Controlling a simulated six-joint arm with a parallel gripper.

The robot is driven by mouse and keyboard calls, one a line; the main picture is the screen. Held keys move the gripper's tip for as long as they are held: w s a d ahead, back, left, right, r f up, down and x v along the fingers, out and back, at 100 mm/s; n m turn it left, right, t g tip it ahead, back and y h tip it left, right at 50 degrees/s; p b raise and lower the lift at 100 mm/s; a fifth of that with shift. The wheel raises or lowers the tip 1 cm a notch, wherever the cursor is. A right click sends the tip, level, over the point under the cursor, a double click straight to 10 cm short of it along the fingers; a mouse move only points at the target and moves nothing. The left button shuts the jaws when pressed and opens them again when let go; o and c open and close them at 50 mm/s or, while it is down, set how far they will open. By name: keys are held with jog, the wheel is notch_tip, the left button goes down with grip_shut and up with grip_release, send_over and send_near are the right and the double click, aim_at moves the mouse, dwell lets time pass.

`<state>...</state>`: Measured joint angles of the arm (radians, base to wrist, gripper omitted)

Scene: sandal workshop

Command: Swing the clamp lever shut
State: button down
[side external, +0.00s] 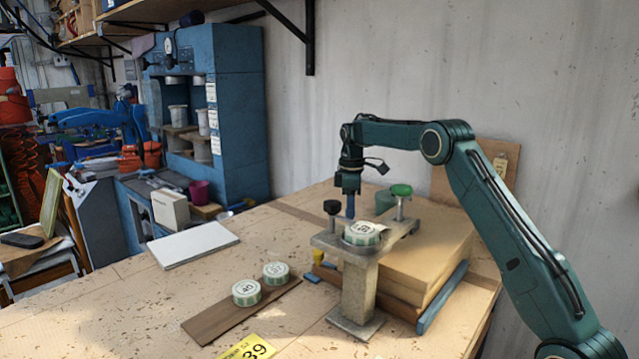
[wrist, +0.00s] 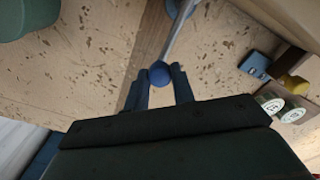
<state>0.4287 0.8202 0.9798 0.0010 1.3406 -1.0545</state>
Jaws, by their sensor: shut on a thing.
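In the wrist view, the clamp lever is a thin grey metal rod (wrist: 178,40) ending in a round blue knob (wrist: 160,73). My gripper (wrist: 160,85) has its two dark blue fingers on either side of the knob and is shut on it. In the side view, my gripper (side external: 349,208) points down just behind the metal clamp stand (side external: 358,290). The stand carries a flat top plate, a black knob (side external: 332,207), a green-topped post (side external: 401,190) and a labelled round tin (side external: 361,234). The lever is not clearly visible there.
Two labelled tins (side external: 246,292) (side external: 276,272) stand on a brown strip (side external: 215,322) at the front. A stack of tan boards (side external: 400,285) lies behind and right of the stand. A white panel (side external: 193,243) lies left. The bench between is largely clear.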

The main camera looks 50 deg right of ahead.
jog(key=c, duration=1.5)
grip_release()
jog(key=shift+a, duration=0.1)
jog(key=shift+o, duration=0.2)
jog(key=shift+r, duration=0.1)
notch_tip(320, 180, up, 14)
jog(key=shift+f, duration=0.2)
jog(key=shift+r, duration=0.15)
